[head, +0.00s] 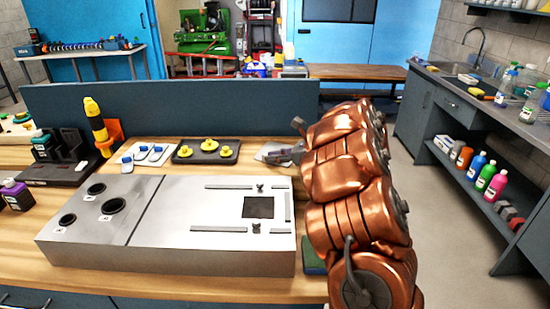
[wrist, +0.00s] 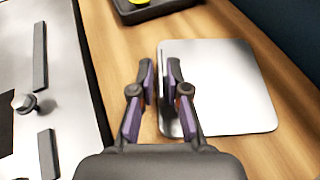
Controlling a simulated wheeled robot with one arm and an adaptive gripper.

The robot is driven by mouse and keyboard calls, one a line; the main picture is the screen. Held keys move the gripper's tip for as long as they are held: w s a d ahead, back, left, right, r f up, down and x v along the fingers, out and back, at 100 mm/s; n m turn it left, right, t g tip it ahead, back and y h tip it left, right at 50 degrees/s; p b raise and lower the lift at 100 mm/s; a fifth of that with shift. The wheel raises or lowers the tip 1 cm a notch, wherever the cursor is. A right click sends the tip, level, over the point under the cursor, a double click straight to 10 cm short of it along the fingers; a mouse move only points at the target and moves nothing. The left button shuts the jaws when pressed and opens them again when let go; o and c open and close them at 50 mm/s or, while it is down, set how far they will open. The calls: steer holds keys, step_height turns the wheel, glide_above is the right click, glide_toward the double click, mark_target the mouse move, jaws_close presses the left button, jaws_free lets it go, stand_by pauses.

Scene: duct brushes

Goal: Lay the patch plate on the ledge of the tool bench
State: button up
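The patch plate (wrist: 235,85), a pale square with rounded corners, appears to lie flat on the wooden top of the tool bench (wrist: 285,140). In the head view the plate (head: 268,157) shows behind the grey metal box, partly covered by my gripper (head: 288,154). In the wrist view my gripper (wrist: 161,80) has its fingertips apart, with a narrow gap. One finger is left of the plate's left edge and the other overlaps the plate in the picture. Contact cannot be seen. I cannot single out a separate ledge.
The grey metal box (head: 175,235) has rails, knobs and a dark square opening. A dark tray with yellow knobs (head: 206,152) is left of the plate. A blue-grey panel (head: 180,112) stands along the back. A yellow-black tool (head: 97,125) stands upright at left.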

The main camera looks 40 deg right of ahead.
steer(key=shift+o, duration=1.2)
steer(key=shift+r, duration=0.2)
steer(key=shift+s+d+p, duration=0.1)
steer(key=shift+p, duration=0.2)
steer(key=b+v, duration=0.3)
steer(key=v, duration=0.8)
steer(key=shift+s+d+r, duration=0.1)
steer(key=shift+s+d, duration=0.05)
steer(key=shift+s, duration=0.2)
